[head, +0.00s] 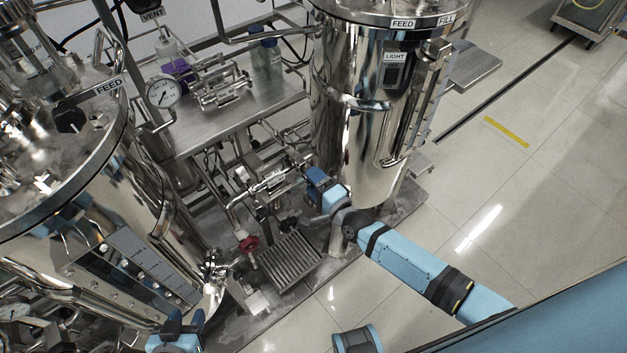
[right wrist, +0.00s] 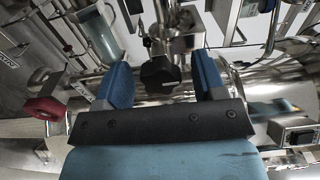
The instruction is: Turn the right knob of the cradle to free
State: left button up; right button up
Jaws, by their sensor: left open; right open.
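My right gripper (head: 308,182) is in the middle of the head view, beside the stainless pipework (head: 268,182) between the two vessels. In the right wrist view its two blue fingers (right wrist: 160,82) stand apart. A black knob (right wrist: 159,74) on a metal stem shows between them. I cannot tell whether the fingers touch it. I cannot make out this knob's marking or the cradle's outline; in the head view the gripper partly covers that spot. My left gripper (head: 184,320) is open and empty at the bottom edge, by the left vessel.
A red handwheel (head: 249,244) sits low on the pipework; it also shows in the right wrist view (right wrist: 45,106). Steel vessels stand left (head: 150,200) and right (head: 345,140). A slatted grate (head: 290,262) lies below. The tiled floor at right is mostly clear.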

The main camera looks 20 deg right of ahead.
jog(key=shift+w+a, duration=0.1)
jog(key=shift+w, duration=0.1)
jog(key=c, duration=0.9)
